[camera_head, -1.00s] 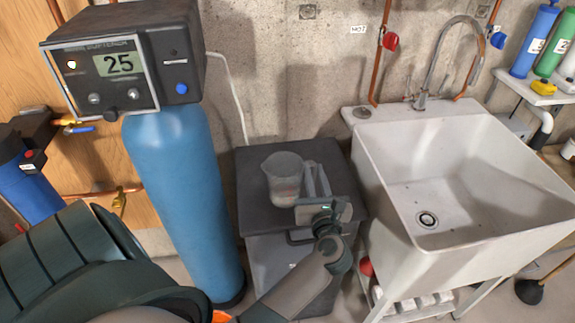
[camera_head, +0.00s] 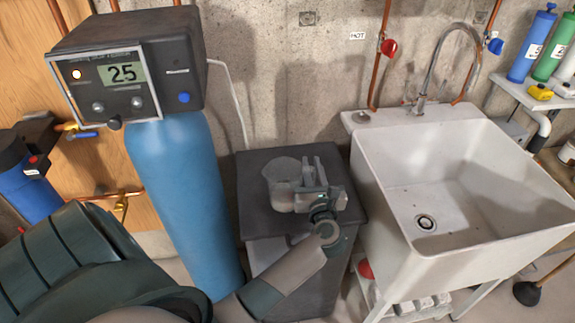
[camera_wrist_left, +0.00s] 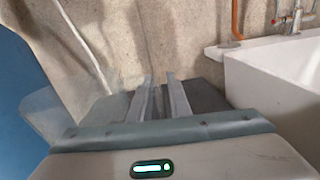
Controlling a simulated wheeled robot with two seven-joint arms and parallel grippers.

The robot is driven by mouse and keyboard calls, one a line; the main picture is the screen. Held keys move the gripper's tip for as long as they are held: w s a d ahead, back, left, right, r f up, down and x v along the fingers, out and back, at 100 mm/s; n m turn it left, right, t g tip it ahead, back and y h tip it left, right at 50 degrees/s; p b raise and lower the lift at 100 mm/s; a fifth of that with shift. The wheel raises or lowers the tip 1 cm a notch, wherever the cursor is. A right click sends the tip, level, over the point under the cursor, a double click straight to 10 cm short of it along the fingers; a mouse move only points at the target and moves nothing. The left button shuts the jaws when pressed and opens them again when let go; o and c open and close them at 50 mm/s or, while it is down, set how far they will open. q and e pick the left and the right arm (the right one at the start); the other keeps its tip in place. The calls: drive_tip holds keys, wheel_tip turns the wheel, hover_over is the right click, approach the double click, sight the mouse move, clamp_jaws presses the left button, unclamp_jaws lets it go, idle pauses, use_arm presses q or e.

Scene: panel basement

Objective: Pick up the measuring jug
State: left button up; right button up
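The measuring jug (camera_head: 280,168) is a clear, greyish vessel. It stands on top of a dark grey cabinet (camera_head: 250,212) between the blue water softener and the sink. My left gripper (camera_head: 314,170) is at the jug's right side and hides part of it. In the left wrist view the jug (camera_wrist_left: 48,112) is a faint see-through shape left of the two fingers (camera_wrist_left: 160,85). The fingers are parallel with a narrow gap, and I see nothing clearly held between them. Whether a finger touches the jug I cannot tell. My right gripper is not in view.
The blue water softener (camera_head: 180,200) stands close on the left, with a white hose behind it. The white sink (camera_head: 400,200) is close on the right. The concrete wall (camera_head: 290,80) is behind the cabinet. Bare cabinet top shows around the jug.

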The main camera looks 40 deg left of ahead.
use_arm(q)
clamp_jaws()
idle(1.4)
